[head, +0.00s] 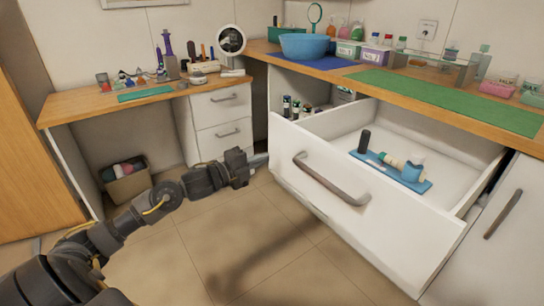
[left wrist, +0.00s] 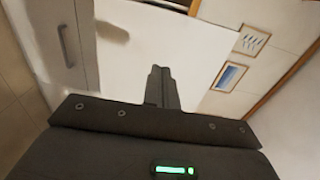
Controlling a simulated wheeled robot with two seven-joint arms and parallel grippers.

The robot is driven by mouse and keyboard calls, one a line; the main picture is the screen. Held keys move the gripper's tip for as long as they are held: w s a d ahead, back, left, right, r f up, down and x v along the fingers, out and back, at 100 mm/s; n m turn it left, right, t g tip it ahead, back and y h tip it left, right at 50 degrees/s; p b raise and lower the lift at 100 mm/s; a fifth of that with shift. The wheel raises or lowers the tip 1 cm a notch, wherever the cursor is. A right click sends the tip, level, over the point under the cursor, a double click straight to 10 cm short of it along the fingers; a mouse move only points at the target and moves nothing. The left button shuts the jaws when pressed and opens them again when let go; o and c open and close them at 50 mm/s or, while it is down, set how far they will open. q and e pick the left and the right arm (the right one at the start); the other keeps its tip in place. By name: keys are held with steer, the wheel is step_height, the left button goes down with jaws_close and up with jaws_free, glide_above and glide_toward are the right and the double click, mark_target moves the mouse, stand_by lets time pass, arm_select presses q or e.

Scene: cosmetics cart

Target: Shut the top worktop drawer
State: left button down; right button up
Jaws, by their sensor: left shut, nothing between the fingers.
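The top worktop drawer (head: 375,215) is pulled far out from under the wooden worktop at the right. It has a white front with a curved grey bar handle (head: 331,180). Inside lie a blue tray (head: 405,177) with small bottles and a dark cylinder. My left gripper (head: 263,160) is shut and empty, with its tips by the left end of the drawer front; I cannot tell whether they touch it. In the left wrist view the closed fingers (left wrist: 162,88) point towards a white panel. My right gripper is not in view.
A desk with two shut white drawers (head: 222,118) stands behind my left gripper. A cabinet door with a handle (head: 503,214) is at the far right. The worktop holds a blue bowl (head: 306,47) and a green mat (head: 450,101). The tiled floor before the drawer is clear.

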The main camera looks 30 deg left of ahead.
mark_target(280, 151)
arm_select(q)
steer(key=shift+x, duration=2.15)
steer(key=shift+w, duration=0.1)
